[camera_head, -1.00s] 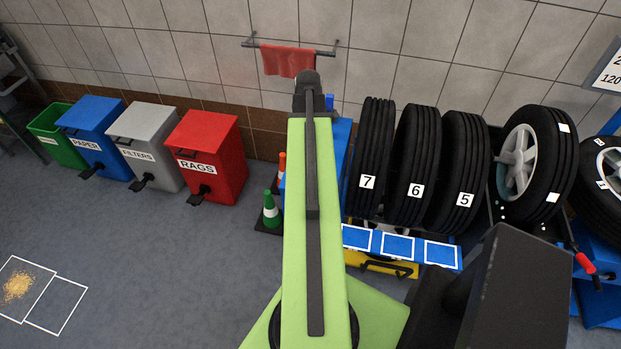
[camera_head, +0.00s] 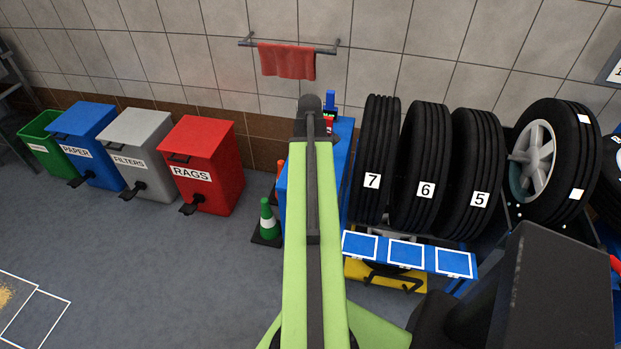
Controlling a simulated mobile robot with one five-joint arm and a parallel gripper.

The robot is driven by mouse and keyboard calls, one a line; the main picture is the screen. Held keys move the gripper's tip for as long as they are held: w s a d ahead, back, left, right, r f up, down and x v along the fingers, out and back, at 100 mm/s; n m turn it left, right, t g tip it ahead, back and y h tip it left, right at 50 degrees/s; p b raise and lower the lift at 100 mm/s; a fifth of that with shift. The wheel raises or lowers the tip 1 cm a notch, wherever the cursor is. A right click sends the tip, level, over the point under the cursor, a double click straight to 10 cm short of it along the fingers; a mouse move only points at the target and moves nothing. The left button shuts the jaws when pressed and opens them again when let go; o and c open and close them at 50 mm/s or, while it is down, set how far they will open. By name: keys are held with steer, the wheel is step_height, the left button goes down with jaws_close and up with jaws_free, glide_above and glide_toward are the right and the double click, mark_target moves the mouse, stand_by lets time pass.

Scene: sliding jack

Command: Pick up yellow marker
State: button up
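No yellow marker can be made out in the head view. A yellow object (camera_head: 384,276) with a dark handle sits low beneath a blue ledge (camera_head: 408,254) that carries white-outlined squares; it looks larger than a marker, and I cannot tell what it is. My gripper is not visible. Light green and dark parts, which look like my own body, fill the lower middle and lower right and hide the floor and part of a blue cabinet (camera_head: 343,160) behind them.
Tires numbered 7 (camera_head: 375,155), 6 (camera_head: 418,160) and 5 (camera_head: 470,170) stand right of centre. A red RAGS bin (camera_head: 201,165) and other bins line the left wall. A green cone (camera_head: 267,222) stands by the cabinet. Left floor is mostly open.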

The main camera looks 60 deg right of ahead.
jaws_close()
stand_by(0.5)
